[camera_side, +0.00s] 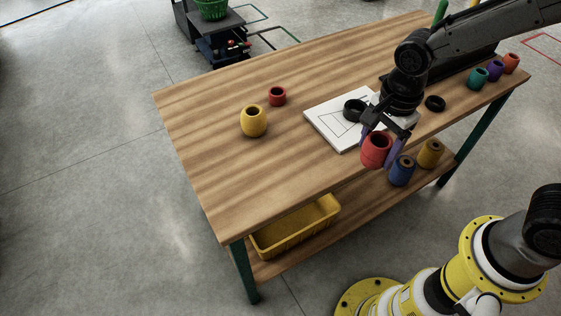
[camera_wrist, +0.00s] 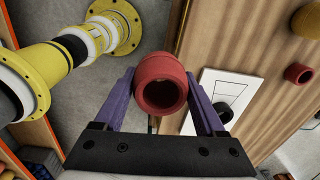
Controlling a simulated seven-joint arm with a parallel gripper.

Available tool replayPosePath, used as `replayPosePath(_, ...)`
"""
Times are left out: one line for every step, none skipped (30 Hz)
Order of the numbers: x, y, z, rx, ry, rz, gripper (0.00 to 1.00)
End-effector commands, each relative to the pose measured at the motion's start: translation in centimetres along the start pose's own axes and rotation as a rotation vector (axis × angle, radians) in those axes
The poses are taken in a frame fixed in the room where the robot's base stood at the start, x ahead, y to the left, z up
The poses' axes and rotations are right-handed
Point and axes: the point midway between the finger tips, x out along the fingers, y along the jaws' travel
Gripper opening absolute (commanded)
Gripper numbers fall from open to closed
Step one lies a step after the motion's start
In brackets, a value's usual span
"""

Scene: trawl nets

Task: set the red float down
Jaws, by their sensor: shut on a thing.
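The red float (camera_side: 376,152) is a thick ring-ended cylinder with a dark hole. My gripper (camera_side: 379,143) is shut on it, with one purple finger on each side. The wrist view shows the float (camera_wrist: 160,68) between the fingers (camera_wrist: 161,84), its open end facing the camera. In the side view the float overlaps the front edge of the wooden table (camera_side: 225,170). It appears held up; its exact height above the table cannot be told.
A white board (camera_side: 327,116) with a drawn outline lies behind the float, with a black ring (camera_side: 354,109) over it. A yellow float (camera_side: 254,122) and small red piece (camera_side: 277,96) stand left. Several spools stand right. A yellow bin (camera_side: 296,226) is on the shelf. The table's left is clear.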

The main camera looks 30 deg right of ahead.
Motion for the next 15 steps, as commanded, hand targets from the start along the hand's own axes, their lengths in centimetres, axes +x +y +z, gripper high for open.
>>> replayPosePath(-0.1, 0.0, 0.0, 0.012, 0.001, 0.003, 0.18)
replayPosePath(-0.4, -0.3, 0.1, 0.025, 0.000, -0.002, 0.18)
replayPosePath(-0.8, -0.9, 0.3, 0.038, -0.002, -0.009, 0.18)
replayPosePath(-1.0, -1.4, 0.6, 0.045, -0.003, -0.012, 0.18)
replayPosePath(-1.2, -2.0, 1.0, 0.050, -0.004, -0.015, 0.18)
replayPosePath(-1.5, -2.8, 1.8, 0.049, -0.005, -0.018, 0.18)
replayPosePath(-1.6, -3.4, 2.4, 0.050, -0.006, -0.019, 0.18)
replayPosePath(-1.7, -4.0, 3.2, 0.045, -0.007, -0.020, 0.18)
replayPosePath(-1.8, -4.8, 4.2, 0.039, -0.008, -0.021, 0.18)
replayPosePath(-1.9, -5.3, 5.1, 0.032, -0.009, -0.022, 0.18)
replayPosePath(-1.9, -5.8, 5.9, 0.024, -0.009, -0.020, 0.18)
replayPosePath(-1.9, -6.4, 7.1, 0.013, -0.010, -0.022, 0.18)
replayPosePath(-1.8, -6.7, 8.0, 0.003, -0.010, -0.021, 0.18)
replayPosePath(-1.7, -7.0, 8.8, -0.007, -0.011, -0.020, 0.18)
replayPosePath(-1.5, -7.3, 9.9, -0.023, -0.011, -0.018, 0.18)
